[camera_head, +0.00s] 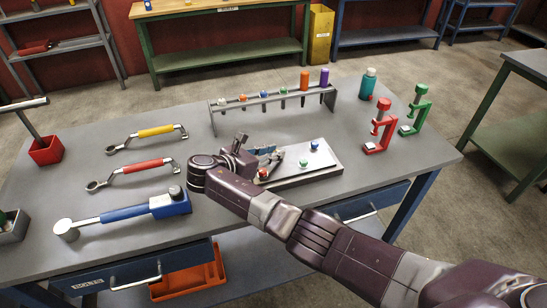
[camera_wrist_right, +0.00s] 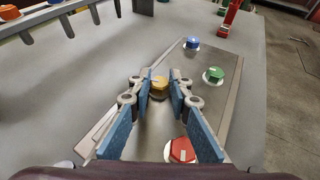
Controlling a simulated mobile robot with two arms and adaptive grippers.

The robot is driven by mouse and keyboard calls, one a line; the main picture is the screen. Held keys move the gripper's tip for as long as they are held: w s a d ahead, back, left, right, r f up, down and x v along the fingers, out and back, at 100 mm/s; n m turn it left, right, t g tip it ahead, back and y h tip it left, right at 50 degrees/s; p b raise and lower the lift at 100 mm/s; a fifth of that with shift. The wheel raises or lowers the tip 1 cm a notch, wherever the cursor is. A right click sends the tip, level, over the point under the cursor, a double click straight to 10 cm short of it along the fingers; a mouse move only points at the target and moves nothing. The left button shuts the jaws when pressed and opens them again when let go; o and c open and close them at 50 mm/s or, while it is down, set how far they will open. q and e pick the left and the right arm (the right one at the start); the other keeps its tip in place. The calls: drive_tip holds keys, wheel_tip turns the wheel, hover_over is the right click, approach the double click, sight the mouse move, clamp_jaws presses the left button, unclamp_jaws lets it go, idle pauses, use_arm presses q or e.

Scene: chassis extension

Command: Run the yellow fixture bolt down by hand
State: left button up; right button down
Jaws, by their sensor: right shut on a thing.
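The light grey fixture plate (camera_head: 328,163) lies on the bench and also shows in the wrist view (camera_wrist_right: 228,62). The yellow bolt (camera_wrist_right: 160,82) stands at its left part in the wrist view; in the head view it is hidden by my gripper. My right gripper (camera_wrist_right: 160,90) is shut on the yellow bolt's head, with a blue-padded finger on each side. In the head view my right gripper (camera_head: 268,152) reaches over the plate's left end. Blue (camera_wrist_right: 191,43), green (camera_wrist_right: 213,75) and red (camera_wrist_right: 182,150) bolts sit apart on the plate. My left gripper is not in view.
A rack (camera_head: 262,98) with several coloured tools stands behind the plate. Red (camera_head: 380,130) and green (camera_head: 417,110) clamps and a teal bottle (camera_head: 368,84) stand to the right. Yellow (camera_head: 155,131), red (camera_head: 145,166) and blue (camera_head: 130,213) wrenches lie to the left.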

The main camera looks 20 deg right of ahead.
drive_tip(key=shift+w, duration=0.1)
idle(0.3)
drive_tip(key=c, duration=1.8)
unclamp_jaws()
drive_tip(key=shift+g, duration=0.3)
drive_tip(key=shift+o, duration=0.2)
drive_tip(key=shift+a, duration=0.15)
drive_tip(key=v, duration=0.7)
